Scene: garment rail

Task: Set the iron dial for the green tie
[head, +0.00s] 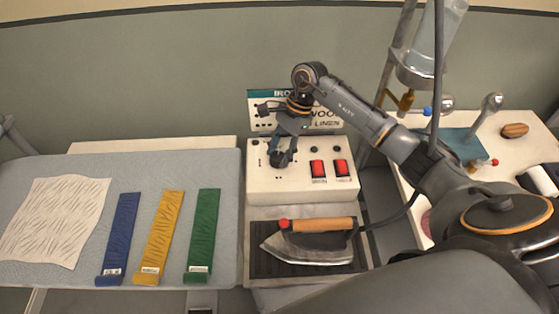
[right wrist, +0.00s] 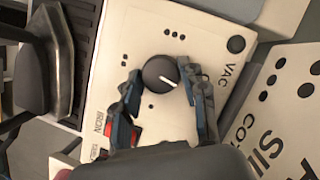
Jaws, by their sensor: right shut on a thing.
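The green tie (head: 204,230) lies flat on the ironing board, with a pale label at its near end; its print is too small to read. The iron dial (right wrist: 158,72) is a round black knob on the white control box (head: 304,187). Its white pointer line points right and slightly down in the right wrist view, with groups of black dots around it. My right gripper (head: 281,150) is at the box's left part and shut on the dial, one finger on each side in the right wrist view (right wrist: 160,80). My left gripper is not in view.
A yellow tie (head: 160,232) and a blue tie (head: 121,235) lie left of the green one, beside a wrinkled white cloth (head: 54,220). The iron (head: 310,245) rests on a dark pad before the box. A sign (head: 330,118) behind the box is partly hidden by my arm.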

